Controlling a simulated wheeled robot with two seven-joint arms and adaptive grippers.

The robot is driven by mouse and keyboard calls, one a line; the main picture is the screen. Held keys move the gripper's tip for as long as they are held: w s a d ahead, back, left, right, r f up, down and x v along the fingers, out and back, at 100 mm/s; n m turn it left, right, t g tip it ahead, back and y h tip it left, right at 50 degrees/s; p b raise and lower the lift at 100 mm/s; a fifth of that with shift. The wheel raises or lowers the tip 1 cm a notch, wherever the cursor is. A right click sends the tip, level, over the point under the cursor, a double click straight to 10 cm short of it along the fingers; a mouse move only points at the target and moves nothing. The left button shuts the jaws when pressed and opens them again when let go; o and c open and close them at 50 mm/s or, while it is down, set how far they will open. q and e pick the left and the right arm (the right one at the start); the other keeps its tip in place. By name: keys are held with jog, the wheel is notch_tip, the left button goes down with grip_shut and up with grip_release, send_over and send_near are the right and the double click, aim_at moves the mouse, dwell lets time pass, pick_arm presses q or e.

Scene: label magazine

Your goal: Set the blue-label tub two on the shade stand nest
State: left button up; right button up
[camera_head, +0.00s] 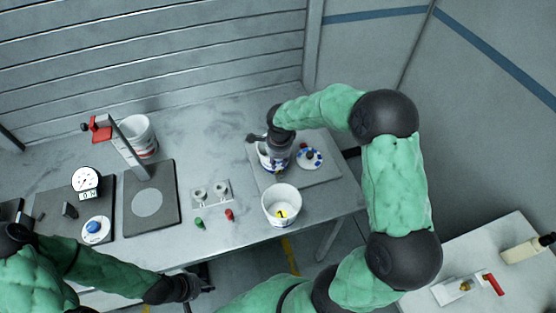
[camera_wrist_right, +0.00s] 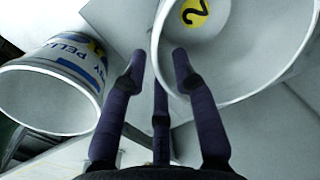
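Blue-label tub two (camera_head: 265,160) stands on the grey pad at the right of the bench, partly hidden under my right gripper (camera_head: 276,143). In the right wrist view, tub two (camera_wrist_right: 245,60) shows a yellow 2 inside. My right gripper's fingers (camera_wrist_right: 160,60) straddle its near wall, one over the opening and the others outside; whether they press on it is unclear. A grey plate with a pale circle (camera_head: 147,203), under a post with a red head (camera_head: 101,130), looks like the shade stand nest. My left gripper (camera_head: 197,288) is low at the front left, apart from everything.
Another white tub (camera_head: 274,200) with a yellow mark stands just in front; its blue lettering shows in the wrist view (camera_wrist_right: 62,75). A blue-dotted disc (camera_head: 309,158) lies right of tub two. A two-cup block (camera_head: 211,193), green and red pegs, a dial gauge (camera_head: 87,180) and a bucket (camera_head: 139,134) stand leftward.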

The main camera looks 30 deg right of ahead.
jog(key=shift+r, duration=0.1)
jog(key=shift+r, duration=0.3)
notch_tip(320, 180, up, 12)
jog(key=s, duration=0.1)
jog(key=shift+f+p, duration=0.25)
jog(key=shift+p, duration=0.2)
